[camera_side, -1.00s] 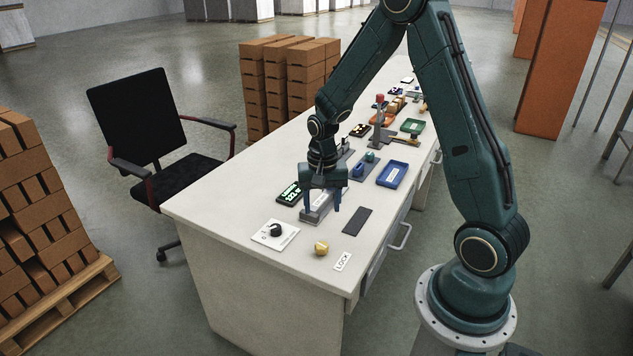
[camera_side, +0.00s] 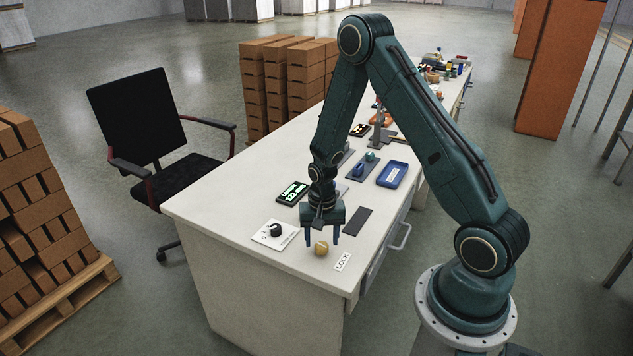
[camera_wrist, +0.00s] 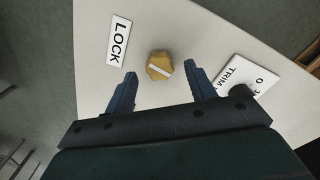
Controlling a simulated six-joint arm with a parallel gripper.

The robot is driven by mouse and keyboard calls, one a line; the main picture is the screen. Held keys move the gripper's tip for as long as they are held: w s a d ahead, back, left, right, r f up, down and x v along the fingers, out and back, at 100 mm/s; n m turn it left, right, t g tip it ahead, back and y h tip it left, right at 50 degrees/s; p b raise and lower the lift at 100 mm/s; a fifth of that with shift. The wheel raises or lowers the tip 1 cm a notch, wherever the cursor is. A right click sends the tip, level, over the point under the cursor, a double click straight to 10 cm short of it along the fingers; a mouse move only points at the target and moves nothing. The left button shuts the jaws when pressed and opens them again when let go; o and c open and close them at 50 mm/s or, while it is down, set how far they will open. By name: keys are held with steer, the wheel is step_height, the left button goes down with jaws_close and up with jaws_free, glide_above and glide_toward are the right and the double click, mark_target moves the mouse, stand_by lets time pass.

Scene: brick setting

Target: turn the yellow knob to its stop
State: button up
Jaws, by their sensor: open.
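The yellow knob (camera_side: 321,248) stands on the white table near its front end, and a pale bar runs across its top in the wrist view (camera_wrist: 160,66). My gripper (camera_side: 321,240) points down over the knob, its two blue fingers apart with nothing between them. In the wrist view my gripper (camera_wrist: 158,85) shows the knob just beyond the fingertips, roughly centred between them. A white LOCK label (camera_side: 343,261) lies beside the knob; it also shows in the wrist view (camera_wrist: 119,41). I cannot tell whether the fingertips are level with the knob.
A white TRIM plate with a black knob (camera_side: 275,234) lies left of my gripper. A lit display (camera_side: 292,192), a dark pad (camera_side: 357,221) and a blue tray (camera_side: 393,174) lie behind. The table's front edge is close to the yellow knob.

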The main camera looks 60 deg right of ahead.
steer(key=shift+f, duration=0.8)
steer(key=shift+c, duration=0.2)
steer(key=c, duration=0.9)
